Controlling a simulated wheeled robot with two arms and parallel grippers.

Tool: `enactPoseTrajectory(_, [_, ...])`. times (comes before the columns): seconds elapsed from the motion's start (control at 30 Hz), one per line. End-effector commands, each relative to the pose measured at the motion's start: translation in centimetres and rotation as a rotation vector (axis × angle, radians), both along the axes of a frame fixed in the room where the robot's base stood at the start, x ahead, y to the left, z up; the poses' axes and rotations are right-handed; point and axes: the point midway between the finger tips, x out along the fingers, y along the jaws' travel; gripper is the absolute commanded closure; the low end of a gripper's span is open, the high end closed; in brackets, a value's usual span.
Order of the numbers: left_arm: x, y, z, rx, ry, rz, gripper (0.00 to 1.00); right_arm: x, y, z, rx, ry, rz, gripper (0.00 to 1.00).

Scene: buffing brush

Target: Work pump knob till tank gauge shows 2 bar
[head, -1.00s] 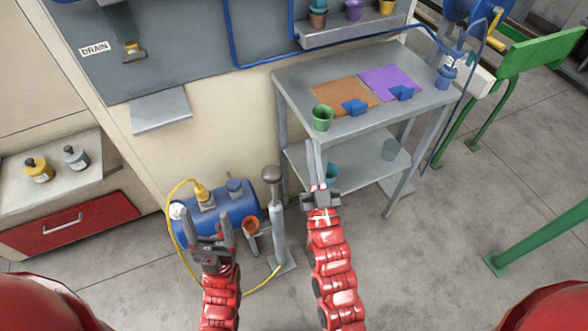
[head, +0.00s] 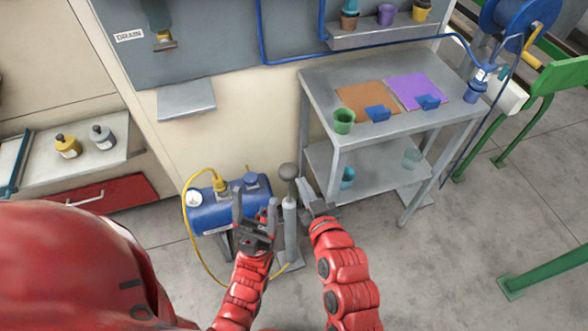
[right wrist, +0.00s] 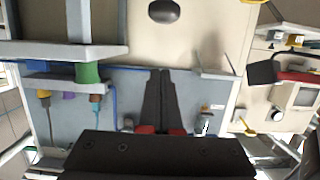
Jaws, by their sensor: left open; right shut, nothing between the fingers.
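The pump's round grey knob (head: 288,172) sits on top of an upright pump barrel (head: 290,218); it shows as a dark round shape at the top of the right wrist view (right wrist: 164,11). The blue tank (head: 210,217) lies left of the pump. Its white gauge (head: 194,198) is too small to read. My left gripper (head: 255,209) is open and empty, left of the barrel in the picture, overlapping the tank's right end. My right gripper (head: 307,184) is shut and empty, just right of the knob and slightly lower. Its shut fingers also show in the right wrist view (right wrist: 160,75).
A grey two-tier table (head: 322,98) with a green cup (head: 344,121) stands behind, right of the pump. A yellow hose (head: 190,235) curves around the tank to the pump's foot. A red drawer (head: 112,193) is at left.

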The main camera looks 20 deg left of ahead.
Motion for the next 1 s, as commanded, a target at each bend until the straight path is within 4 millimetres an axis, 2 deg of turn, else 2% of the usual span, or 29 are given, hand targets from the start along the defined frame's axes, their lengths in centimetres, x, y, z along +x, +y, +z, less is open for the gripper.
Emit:
enactPoseTrajectory(0.27, [0.0,0.0,-0.3,0.000,0.000,0.000,0.31,1.1,0.7,-0.4,0.002,-0.001,-0.001,1.00])
enactPoseTrajectory(0.37, [0.0,0.0,-0.5,0.000,0.000,0.000,0.31,2.5,1.6,-0.5,0.002,-0.004,-0.002,1.00])
enactPoseTrajectory(0.73, [0.0,0.0,0.8,0.000,0.000,0.000,0.31,7.8,5.1,-2.0,0.002,-0.004,-0.002,1.00])
enactPoseTrajectory(1.0, [0.0,0.0,1.4,0.000,0.000,0.000,0.31,8.1,5.4,-5.6,-0.001,-0.001,-0.001,1.00])
